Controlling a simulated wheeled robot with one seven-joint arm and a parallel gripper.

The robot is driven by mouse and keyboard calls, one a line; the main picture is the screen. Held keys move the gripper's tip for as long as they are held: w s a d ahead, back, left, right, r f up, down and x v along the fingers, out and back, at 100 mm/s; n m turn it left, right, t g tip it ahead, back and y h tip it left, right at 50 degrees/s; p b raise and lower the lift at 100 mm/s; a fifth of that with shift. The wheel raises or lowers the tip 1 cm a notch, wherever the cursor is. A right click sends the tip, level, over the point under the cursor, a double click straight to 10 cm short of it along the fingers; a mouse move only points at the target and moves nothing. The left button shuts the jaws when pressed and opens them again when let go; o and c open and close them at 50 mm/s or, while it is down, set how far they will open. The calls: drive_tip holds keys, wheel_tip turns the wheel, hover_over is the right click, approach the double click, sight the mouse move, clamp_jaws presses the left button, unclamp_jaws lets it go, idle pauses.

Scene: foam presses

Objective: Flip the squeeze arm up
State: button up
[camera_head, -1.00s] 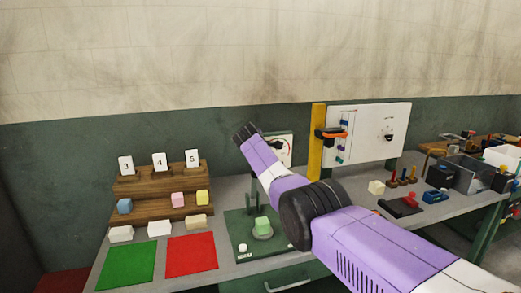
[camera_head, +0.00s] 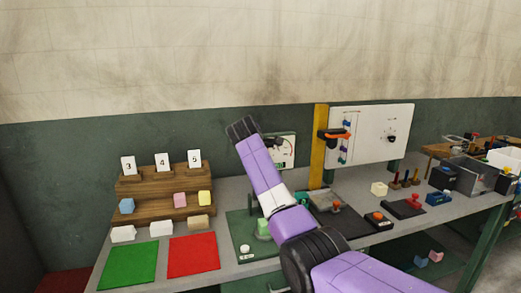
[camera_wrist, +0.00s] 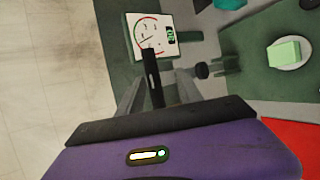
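The foam press has a dark green base plate (camera_head: 240,226). A green foam block (camera_head: 263,226) sits on its round pad, partly behind my arm; the block also shows in the wrist view (camera_wrist: 284,52). In the wrist view, a green post with a black knob (camera_wrist: 203,70) stands near the gauge. My gripper (camera_head: 241,127) is raised in front of the back wall, left of the dial gauge (camera_head: 284,150). In the wrist view its grey fingers are apart (camera_wrist: 158,92). A black bar (camera_wrist: 152,72) shows between them; I cannot tell whether it is the squeeze arm.
Green (camera_head: 128,265) and red (camera_head: 194,256) mats lie front left, before a wooden stepped rack (camera_head: 160,205) with blocks and number cards. A yellow post (camera_head: 318,150) and white board (camera_head: 370,135) stand behind. Low devices and a tan block (camera_head: 379,189) are on the right.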

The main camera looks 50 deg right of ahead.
drive_tip(key=shift+s, duration=0.1)
drive_tip(key=a+r+p, duration=0.4)
drive_tip(key=r+p, duration=0.2)
drive_tip(key=r, duration=0.2)
drive_tip(key=shift+p, duration=0.35)
idle(0.7)
idle(0.3)
idle(0.4)
